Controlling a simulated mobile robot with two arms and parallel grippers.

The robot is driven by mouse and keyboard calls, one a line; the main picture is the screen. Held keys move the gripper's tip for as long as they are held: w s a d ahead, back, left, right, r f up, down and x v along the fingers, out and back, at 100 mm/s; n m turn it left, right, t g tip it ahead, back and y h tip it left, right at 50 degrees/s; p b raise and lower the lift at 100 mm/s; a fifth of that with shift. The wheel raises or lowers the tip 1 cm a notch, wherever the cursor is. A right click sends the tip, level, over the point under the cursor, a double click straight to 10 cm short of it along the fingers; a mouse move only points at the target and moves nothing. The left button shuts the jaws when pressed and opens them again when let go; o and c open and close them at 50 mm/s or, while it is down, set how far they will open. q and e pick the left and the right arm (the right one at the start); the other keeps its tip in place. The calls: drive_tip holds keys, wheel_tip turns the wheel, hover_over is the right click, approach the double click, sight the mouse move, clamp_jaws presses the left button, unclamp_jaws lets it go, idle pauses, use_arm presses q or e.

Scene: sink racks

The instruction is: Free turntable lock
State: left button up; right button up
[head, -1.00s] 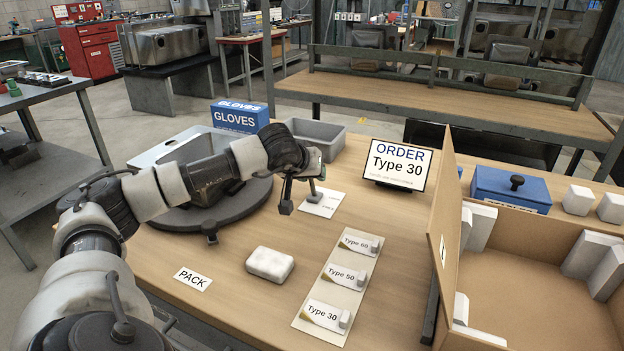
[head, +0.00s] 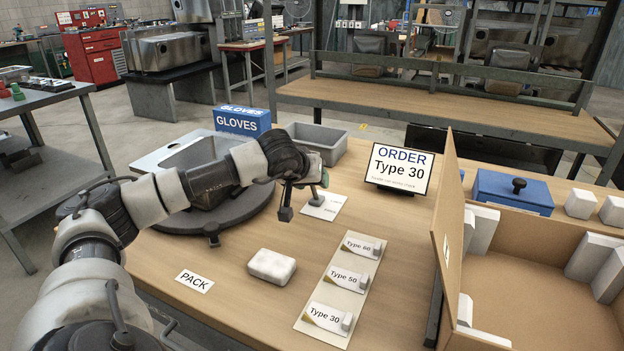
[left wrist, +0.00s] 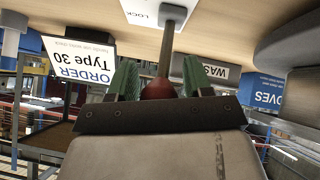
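The turntable (head: 262,200) is a dark round disc at the left of the bench, bearing a steel sink (head: 160,158). The lock is a grey post with a dark red ball knob (left wrist: 159,89), beside a white card marked LOCK (left wrist: 150,12); the post also shows below my gripper in the head view (head: 317,196). My left gripper (left wrist: 160,80) has its green fingers on either side of the knob. A narrow gap shows on the right, so it looks open around the knob. My arm hides part of the sink and turntable. My right gripper is out of view.
A blue GLOVES box (head: 241,122) and a grey bin (head: 325,143) stand behind my arm. An ORDER Type 30 screen (head: 400,168), a type card strip (head: 343,285), a white block (head: 272,266) and an open carton (head: 550,275) lie to the right and front.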

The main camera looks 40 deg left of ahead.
use_arm(q)
drive_tip(key=shift+o, duration=0.6)
drive_tip(key=shift+r, duration=0.1)
drive_tip(key=shift+s+r, duration=0.2)
drive_tip(key=v, duration=1)
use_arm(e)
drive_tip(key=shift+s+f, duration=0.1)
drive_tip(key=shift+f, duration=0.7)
use_arm(q)
drive_tip(key=shift+s, duration=0.1)
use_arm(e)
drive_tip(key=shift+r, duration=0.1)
